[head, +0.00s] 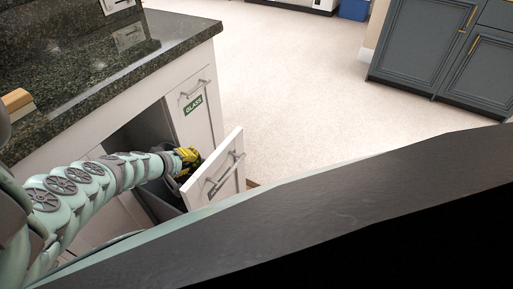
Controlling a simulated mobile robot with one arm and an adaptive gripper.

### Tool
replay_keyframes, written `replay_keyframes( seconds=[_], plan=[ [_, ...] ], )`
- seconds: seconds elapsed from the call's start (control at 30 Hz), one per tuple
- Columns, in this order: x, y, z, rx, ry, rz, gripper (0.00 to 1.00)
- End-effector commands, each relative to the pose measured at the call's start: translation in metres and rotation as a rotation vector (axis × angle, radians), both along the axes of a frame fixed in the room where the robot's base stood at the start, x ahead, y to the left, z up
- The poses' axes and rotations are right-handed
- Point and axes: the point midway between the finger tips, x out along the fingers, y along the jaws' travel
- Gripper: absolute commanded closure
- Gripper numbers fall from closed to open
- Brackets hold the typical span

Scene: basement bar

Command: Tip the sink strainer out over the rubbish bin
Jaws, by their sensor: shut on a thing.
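My gripper (186,163), with yellow and dark parts, is over the opening of the pulled-out cabinet unit, just behind its white front. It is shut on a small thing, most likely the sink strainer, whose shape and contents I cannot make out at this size. The rubbish bin (161,206) appears as a dark grey container in the pull-out, below my gripper. Its inside is mostly hidden by my arm and the front panel.
The pull-out's white front (226,172) with a metal handle stands out into the room. Beside it is a closed white front with a green GLASS label (193,105). A dark stone counter (95,70) is above. Pale floor (290,90) is clear towards blue-grey cabinets (425,50).

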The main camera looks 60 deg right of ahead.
Motion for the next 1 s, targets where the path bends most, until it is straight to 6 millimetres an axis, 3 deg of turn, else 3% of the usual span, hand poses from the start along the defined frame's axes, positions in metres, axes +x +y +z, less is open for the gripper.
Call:
replay_keyframes(
  seconds=[1.0],
  plan=[
    [0.0005, 0.0022, -0.0097, -0.555, -0.047, 0.003, 1.00]
  ],
)
